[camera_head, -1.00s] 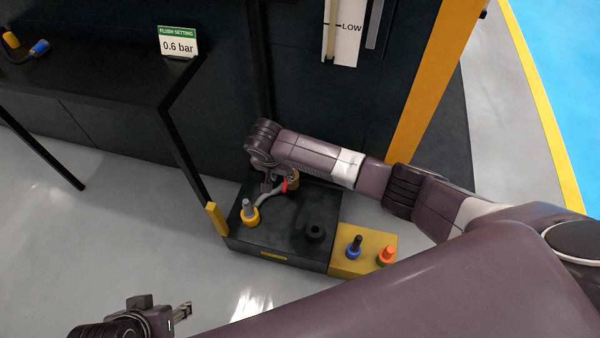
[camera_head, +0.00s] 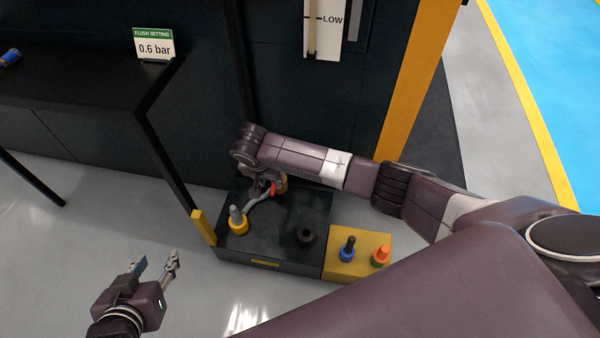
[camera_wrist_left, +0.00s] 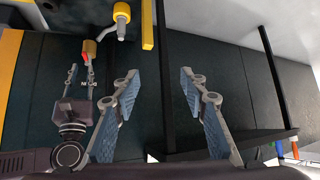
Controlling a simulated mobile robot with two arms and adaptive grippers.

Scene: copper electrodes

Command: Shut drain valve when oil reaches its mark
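The drain valve's red handle (camera_head: 273,188) sits by a grey bent pipe (camera_head: 256,198) on the black base box; it also shows in the left wrist view (camera_wrist_left: 87,56). My right gripper (camera_wrist_left: 82,72) is right beside the handle, its fingers apart; in the head view its wrist partly hides the valve, and I cannot tell whether it touches. The oil gauge (camera_head: 323,42) with its LOW line is on the dark cabinet, cut off at the top; I cannot make out the oil level. My left gripper (camera_head: 157,262) is open and empty above the floor; its spread fingers (camera_wrist_left: 158,88) fill the wrist view.
The black box (camera_head: 285,252) carries a yellow-collared fitting (camera_head: 238,222) and a black socket (camera_head: 305,234). A dark table (camera_head: 85,105) with a 0.6 bar sign (camera_head: 154,45) stands left.

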